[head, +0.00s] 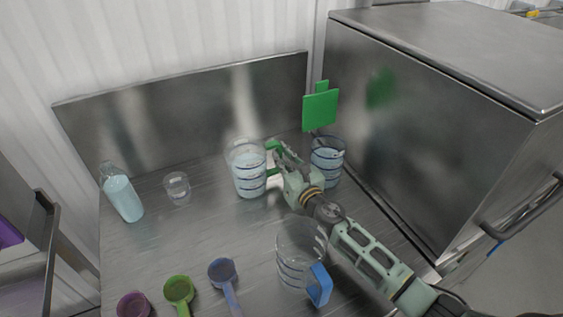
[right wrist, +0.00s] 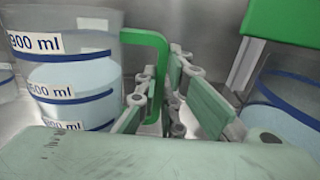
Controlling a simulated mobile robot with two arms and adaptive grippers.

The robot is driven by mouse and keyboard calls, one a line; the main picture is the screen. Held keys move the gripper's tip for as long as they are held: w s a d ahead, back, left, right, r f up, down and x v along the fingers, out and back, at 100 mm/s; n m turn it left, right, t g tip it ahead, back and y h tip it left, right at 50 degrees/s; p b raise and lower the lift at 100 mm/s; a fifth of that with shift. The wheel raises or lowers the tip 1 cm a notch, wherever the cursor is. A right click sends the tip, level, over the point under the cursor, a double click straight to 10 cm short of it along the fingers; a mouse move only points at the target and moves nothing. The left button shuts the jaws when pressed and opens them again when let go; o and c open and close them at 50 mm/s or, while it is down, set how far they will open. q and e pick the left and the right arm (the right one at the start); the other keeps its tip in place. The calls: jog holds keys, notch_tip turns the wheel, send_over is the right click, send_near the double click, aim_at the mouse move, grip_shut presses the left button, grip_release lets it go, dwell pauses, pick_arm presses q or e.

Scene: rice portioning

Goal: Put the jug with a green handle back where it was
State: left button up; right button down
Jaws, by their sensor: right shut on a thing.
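The clear jug with a green handle (head: 248,172) is upright toward the back middle of the steel table, with pale contents and blue level lines. In the right wrist view the jug (right wrist: 75,85) shows on the left, with volume labels. My right gripper (head: 277,152) is shut on its green handle (right wrist: 157,65), which passes between the fingers. I cannot tell whether the jug's base touches the table. My left gripper is not in view.
Another filled jug (head: 327,158) stands just right of my gripper, below a green panel (head: 320,110). A blue-handled jug (head: 297,245) is in front. A bottle (head: 122,196), small cup (head: 177,188) and scoops (head: 222,270) are left. A steel cabinet (head: 420,130) bounds the right.

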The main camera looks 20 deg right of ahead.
dwell(0.3)
jog(key=shift+f, duration=0.15)
jog(key=c, duration=1.9)
grip_release()
jog(key=shift+f, duration=0.1)
jog(key=shift+s+d, duration=0.1)
jog(key=shift+s, duration=0.25)
jog(key=s, duration=0.3)
jog(key=s+d, duration=0.1)
jog(key=s, duration=0.3)
jog(key=s+d+b, duration=0.1)
jog(key=s, duration=0.2)
jog(key=shift+s, duration=0.15)
jog(key=shift+s+d, duration=0.1)
jog(key=shift+s, duration=0.35)
